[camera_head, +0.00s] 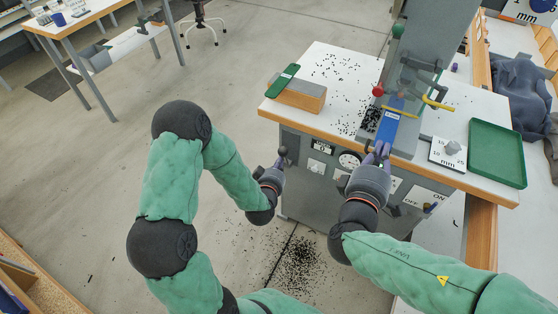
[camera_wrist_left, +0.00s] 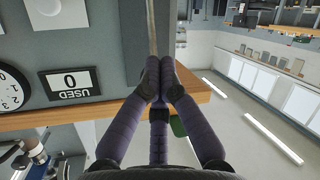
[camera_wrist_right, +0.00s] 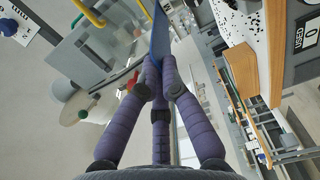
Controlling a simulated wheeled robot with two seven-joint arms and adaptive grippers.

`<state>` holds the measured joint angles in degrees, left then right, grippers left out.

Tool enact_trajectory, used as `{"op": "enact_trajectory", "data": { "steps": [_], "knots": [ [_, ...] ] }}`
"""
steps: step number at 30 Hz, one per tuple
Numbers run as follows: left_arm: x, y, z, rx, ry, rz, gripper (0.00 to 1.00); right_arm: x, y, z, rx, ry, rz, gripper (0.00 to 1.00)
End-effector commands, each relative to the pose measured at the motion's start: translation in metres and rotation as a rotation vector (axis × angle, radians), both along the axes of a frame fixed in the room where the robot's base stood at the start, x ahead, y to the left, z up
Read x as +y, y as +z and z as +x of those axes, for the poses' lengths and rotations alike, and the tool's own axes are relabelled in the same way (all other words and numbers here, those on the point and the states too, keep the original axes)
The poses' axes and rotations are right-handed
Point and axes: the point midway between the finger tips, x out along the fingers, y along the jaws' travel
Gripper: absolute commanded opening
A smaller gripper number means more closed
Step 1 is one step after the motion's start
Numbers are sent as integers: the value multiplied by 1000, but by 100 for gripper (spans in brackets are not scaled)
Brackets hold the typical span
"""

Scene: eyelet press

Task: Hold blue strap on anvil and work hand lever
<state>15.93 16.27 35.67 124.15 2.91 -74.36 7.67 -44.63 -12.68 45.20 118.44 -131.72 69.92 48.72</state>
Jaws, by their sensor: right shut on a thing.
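A blue strap (camera_head: 388,122) lies at the foot of the grey press (camera_head: 415,45), its near end toward me. My right gripper (camera_head: 378,154) is shut on that near end; the strap (camera_wrist_right: 159,35) also runs away from the fingertips in the right wrist view. The anvil under the strap is hard to make out. A red ball knob (camera_head: 377,90), apparently the hand lever's, stands left of the press column. My left gripper (camera_head: 280,158) is in front of the bench, below its top edge and clear of the lever. Its fingertips (camera_wrist_left: 163,70) are together and empty.
Black eyelets (camera_head: 340,68) lie scattered on the bench top. A wooden block (camera_head: 300,96) with a green piece on it stands at the left corner. Yellow bars (camera_head: 438,103) flank the strap. A green tray (camera_head: 496,152) lies right. A counter (camera_wrist_left: 70,82) reads 0.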

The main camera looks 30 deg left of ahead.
Motion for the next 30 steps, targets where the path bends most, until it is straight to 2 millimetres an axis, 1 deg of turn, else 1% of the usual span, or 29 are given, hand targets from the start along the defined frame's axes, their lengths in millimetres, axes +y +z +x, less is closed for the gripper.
{"op": "enact_trajectory", "data": {
  "steps": [30],
  "knots": [
    [0, 6, 10, -3, 0, 1, 0, 0, 0, 0, 0, 0, 0, 0]
  ]
}}
